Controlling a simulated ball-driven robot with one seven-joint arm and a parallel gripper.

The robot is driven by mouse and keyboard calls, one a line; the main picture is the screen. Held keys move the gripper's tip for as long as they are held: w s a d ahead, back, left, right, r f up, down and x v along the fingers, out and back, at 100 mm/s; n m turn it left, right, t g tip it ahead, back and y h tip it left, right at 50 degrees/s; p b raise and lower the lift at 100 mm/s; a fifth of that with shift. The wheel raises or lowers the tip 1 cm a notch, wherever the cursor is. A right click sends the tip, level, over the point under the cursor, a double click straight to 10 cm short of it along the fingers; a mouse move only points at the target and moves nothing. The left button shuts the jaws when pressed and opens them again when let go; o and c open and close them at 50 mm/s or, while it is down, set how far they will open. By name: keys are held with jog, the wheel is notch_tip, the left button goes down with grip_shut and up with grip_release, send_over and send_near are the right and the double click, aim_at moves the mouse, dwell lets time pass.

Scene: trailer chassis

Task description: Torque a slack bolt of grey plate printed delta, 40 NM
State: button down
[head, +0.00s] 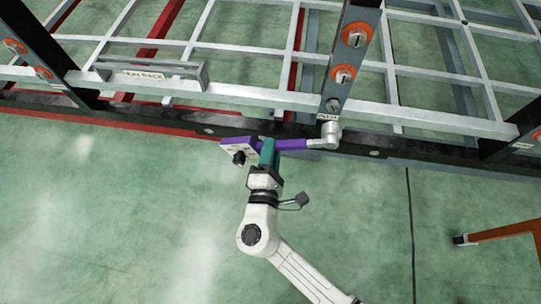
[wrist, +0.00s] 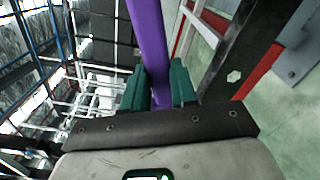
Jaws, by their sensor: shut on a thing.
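A purple torque wrench (head: 292,145) with a silver head (head: 330,132) lies across the front of the chassis rail. My gripper (head: 268,150) has its teal fingers shut on the purple handle; in the wrist view the handle (wrist: 150,45) runs between both fingers. The silver head is at the foot of a dark grey upright plate (head: 350,62), just below a small pale label (head: 328,116), too small to read surely. Two orange-ringed bolts (head: 355,37) (head: 342,74) and a plain bolt (head: 333,105) show on the plate. Whether the socket sits on a bolt is hidden.
A dark chassis rail (head: 410,157) runs across, with a pale grey lattice frame (head: 240,95) behind it. A box marked TRAY RACK (head: 150,73) stands at left. Other plates with orange-ringed bolts stand left (head: 42,73) and right. The green floor in front is mostly clear; an orange bar (head: 500,232) lies right.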

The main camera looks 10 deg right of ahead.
jog(key=shift+b+x, duration=1.1)
jog(key=shift+x, duration=1.45)
jog(key=shift+r, duration=0.1)
jog(key=shift+b, duration=0.5)
jog(key=shift+w+d+b, duration=0.25)
jog(key=shift+w+b, duration=0.15)
jog(key=shift+w, duration=0.3)
dwell(0.8)
jog(key=c, duration=1.4)
grip_release()
jog(key=shift+c, duration=0.2)
grip_shut()
